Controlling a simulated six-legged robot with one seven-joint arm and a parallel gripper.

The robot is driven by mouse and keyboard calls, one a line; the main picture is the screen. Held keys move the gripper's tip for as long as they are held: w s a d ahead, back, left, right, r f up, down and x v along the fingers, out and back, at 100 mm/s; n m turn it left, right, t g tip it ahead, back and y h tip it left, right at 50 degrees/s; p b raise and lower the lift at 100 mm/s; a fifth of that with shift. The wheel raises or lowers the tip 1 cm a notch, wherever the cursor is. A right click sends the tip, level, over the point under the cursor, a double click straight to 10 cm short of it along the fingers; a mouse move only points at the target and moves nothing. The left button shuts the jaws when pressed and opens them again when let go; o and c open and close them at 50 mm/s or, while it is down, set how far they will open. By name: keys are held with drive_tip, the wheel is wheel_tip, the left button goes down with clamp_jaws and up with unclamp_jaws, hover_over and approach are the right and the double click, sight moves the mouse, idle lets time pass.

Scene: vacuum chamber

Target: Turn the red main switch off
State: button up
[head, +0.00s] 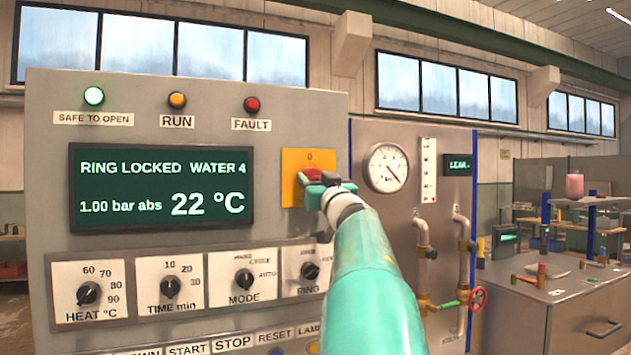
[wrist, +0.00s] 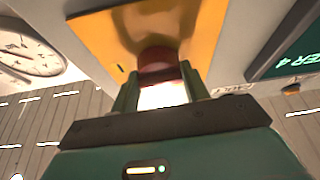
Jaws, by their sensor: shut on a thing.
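The red main switch (head: 312,175) sits on a yellow plate (head: 296,160) on the grey control panel, right of the display. A "0" shows at the top of the plate in the head view. My gripper (head: 323,180) reaches it from the right and covers part of it. In the wrist view the red switch (wrist: 158,66) is between the two fingers of my gripper (wrist: 158,88), which are shut on it. The yellow plate (wrist: 105,35) lies behind it, with a small dark mark near its left corner. My arm hides the lower right of the plate in the head view.
The display (head: 160,187) reads RING LOCKED, WATER 4, 1.00 bar abs, 22 °C. The SAFE TO OPEN lamp (head: 94,97) is lit green. Several knobs, such as HEAT (head: 89,292), are below. A pressure gauge (head: 387,167) and pipes are to the right.

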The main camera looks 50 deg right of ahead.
drive_tip(key=n+y, duration=0.2)
drive_tip(key=n, duration=0.2)
drive_tip(key=n+y, duration=0.2)
drive_tip(key=n, duration=0.2)
drive_tip(key=n+y, duration=0.2)
drive_tip(key=n, duration=0.2)
drive_tip(key=shift+d+n+t, duration=0.15)
drive_tip(key=shift+n+t, duration=0.15)
drive_tip(key=shift+n, duration=0.1)
drive_tip(key=n+y, duration=0.1)
drive_tip(key=n, duration=0.3)
drive_tip(key=shift+g, duration=0.4)
drive_tip(key=shift+s+r+n+g+y, duration=0.1)
drive_tip(key=shift+n+g+y, duration=0.25)
drive_tip(key=shift+n, duration=0.85)
drive_tip(key=shift+r+n+g+y, duration=0.1)
drive_tip(key=shift+n+g+y, duration=0.25)
drive_tip(key=shift+n, duration=0.85)
drive_tip(key=o, duration=1)
